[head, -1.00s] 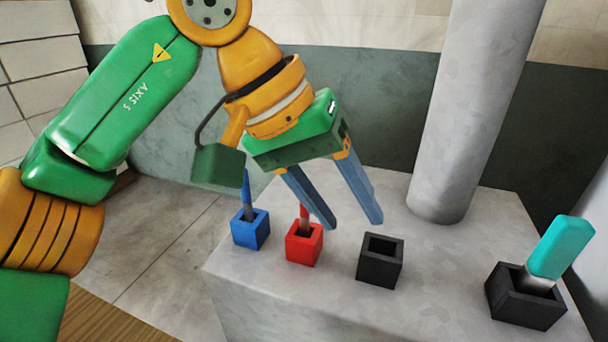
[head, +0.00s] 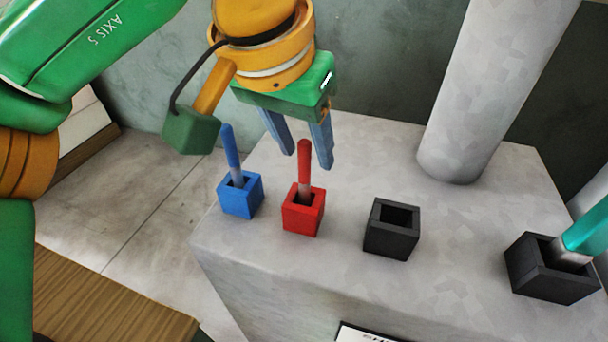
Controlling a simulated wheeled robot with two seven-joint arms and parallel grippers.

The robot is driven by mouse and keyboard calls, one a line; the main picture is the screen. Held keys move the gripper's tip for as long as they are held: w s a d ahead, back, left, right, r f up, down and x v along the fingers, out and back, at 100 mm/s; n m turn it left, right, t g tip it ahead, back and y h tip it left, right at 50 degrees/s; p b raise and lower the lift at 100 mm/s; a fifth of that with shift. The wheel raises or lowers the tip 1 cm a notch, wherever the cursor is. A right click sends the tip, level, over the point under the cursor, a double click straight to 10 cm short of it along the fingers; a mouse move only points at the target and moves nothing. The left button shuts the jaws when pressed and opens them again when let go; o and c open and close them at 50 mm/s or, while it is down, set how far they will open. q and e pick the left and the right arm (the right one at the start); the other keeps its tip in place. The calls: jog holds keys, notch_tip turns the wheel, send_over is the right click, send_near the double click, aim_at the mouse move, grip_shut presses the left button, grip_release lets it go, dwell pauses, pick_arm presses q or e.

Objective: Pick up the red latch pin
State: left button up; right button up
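The red latch pin (head: 304,166) stands nearly upright in the red block (head: 303,213) on the grey pedestal, its red upper part and grey lower shank showing. My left gripper (head: 308,160) is open, pointing down, with its two blue-grey fingers apart. In the picture the pin's top lies between the fingertips and is drawn in front of them, so the fingers seem to be behind it. I see no contact with the pin. My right gripper is not in view.
A blue pin (head: 231,150) stands in a blue block (head: 240,197) on the left. An empty black block (head: 391,229) is right of the red one. A teal-handled piece (head: 588,230) sits in another black block (head: 535,268). A thick grey column (head: 490,95) rises behind.

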pick_arm(q)
jog(key=shift+s+r, duration=0.1)
jog(key=shift+s, duration=0.05)
grip_shut()
dwell(1.0)
